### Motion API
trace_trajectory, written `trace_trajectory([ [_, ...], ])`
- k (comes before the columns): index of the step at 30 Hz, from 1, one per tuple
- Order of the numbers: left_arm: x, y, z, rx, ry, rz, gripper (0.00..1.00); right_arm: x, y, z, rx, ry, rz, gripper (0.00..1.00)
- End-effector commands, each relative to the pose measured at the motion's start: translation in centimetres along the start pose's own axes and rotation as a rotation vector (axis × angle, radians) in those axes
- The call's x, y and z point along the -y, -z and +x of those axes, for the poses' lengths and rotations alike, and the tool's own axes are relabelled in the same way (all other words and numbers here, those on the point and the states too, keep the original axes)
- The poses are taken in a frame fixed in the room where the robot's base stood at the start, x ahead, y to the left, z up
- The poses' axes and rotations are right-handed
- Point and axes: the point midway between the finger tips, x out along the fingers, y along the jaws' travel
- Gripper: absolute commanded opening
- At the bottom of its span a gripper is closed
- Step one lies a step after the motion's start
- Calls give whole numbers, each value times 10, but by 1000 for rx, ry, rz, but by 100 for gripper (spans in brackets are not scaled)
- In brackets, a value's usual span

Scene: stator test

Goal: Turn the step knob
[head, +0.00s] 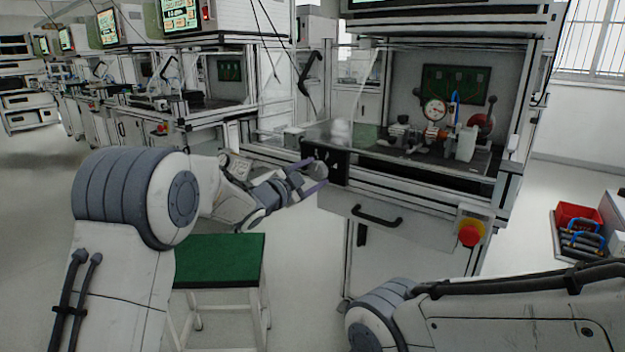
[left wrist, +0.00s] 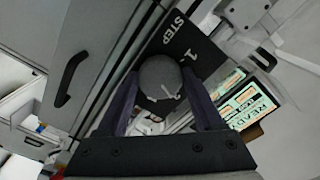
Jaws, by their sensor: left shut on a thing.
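The step knob (left wrist: 160,75) is a round grey knob with a pale pointer mark, on a black panel (left wrist: 192,40) lettered "STEP" and "1" in the left wrist view. My left gripper (left wrist: 160,90) is shut on the knob, one dark finger on each side of it. In the head view the left gripper (head: 315,178) reaches the black panel (head: 338,163) at the front left corner of the test bench. The knob (head: 320,168) is small there and partly covered by the fingers. My right gripper is out of view.
The bench (head: 400,190) has a drawer handle (head: 377,215) and a red emergency button (head: 469,235) to the right of the panel. A gauge (head: 435,109) stands inside behind the clear cover. A green-topped stool (head: 220,260) stands below my left arm. A red bin (head: 578,215) is at far right.

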Motion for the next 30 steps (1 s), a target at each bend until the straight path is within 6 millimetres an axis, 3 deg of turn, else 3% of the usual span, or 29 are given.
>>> trace_trajectory([
  [17,1,0,0,1,1,36,13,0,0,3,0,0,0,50],
  [18,1,0,0,1,1,36,76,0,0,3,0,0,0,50],
  [20,1,0,0,1,1,36,99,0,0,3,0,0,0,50],
  [30,1,0,-1,1,1,35,99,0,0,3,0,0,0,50],
])
